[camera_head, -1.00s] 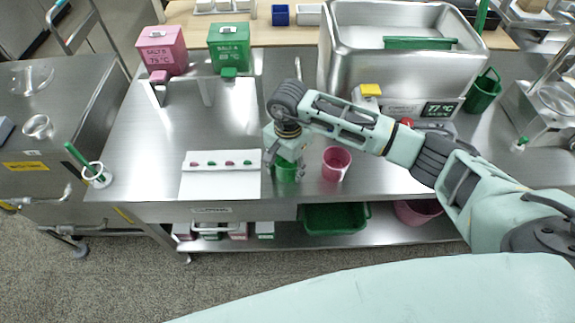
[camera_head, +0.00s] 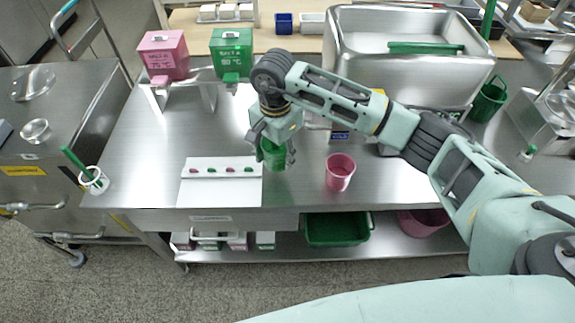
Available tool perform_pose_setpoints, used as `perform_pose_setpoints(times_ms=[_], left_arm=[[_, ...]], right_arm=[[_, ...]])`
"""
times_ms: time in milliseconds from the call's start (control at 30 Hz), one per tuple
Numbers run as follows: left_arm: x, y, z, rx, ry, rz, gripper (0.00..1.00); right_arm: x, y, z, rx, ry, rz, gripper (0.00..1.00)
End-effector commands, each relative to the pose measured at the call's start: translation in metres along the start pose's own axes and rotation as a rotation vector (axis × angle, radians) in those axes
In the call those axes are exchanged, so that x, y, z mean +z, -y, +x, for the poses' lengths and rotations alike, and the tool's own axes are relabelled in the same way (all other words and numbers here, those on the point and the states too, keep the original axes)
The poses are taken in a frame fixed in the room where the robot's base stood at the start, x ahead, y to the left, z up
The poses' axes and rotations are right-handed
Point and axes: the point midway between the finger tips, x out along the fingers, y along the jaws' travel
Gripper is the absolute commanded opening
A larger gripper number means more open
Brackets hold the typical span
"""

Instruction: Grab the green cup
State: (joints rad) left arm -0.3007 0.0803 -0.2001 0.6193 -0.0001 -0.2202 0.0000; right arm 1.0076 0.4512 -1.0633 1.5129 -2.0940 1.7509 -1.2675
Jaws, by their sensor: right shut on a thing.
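The green cup (camera_head: 273,155) is upright between the fingers of my right gripper (camera_head: 274,158), which is shut on it. The gripper points down over the steel table, just right of the white board. The cup appears to be a little above the table, though its base gap is hard to judge. The gripper's palm hides the cup's upper part. My left gripper does not show.
A pink cup (camera_head: 339,172) stands on the table to the right of the gripper. A white board (camera_head: 221,190) with small pink and green pieces lies to the left. Pink (camera_head: 163,54) and green (camera_head: 231,50) dispensers stand behind, and a large steel basin (camera_head: 400,75) is at the back right.

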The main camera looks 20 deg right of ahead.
Motion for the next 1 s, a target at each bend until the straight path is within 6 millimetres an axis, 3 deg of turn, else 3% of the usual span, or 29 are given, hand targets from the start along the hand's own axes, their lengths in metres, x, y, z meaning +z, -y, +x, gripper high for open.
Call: perform_pose_setpoints(times_ms=[500, 1000], left_arm=[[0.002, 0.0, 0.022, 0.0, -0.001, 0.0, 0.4], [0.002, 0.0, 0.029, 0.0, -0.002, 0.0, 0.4]], right_arm=[[0.01, 0.054, -0.032, -0.002, 0.0, 0.001, 0.19], [0.014, 0.077, -0.047, 0.0, 0.0, 0.0, 0.19]])
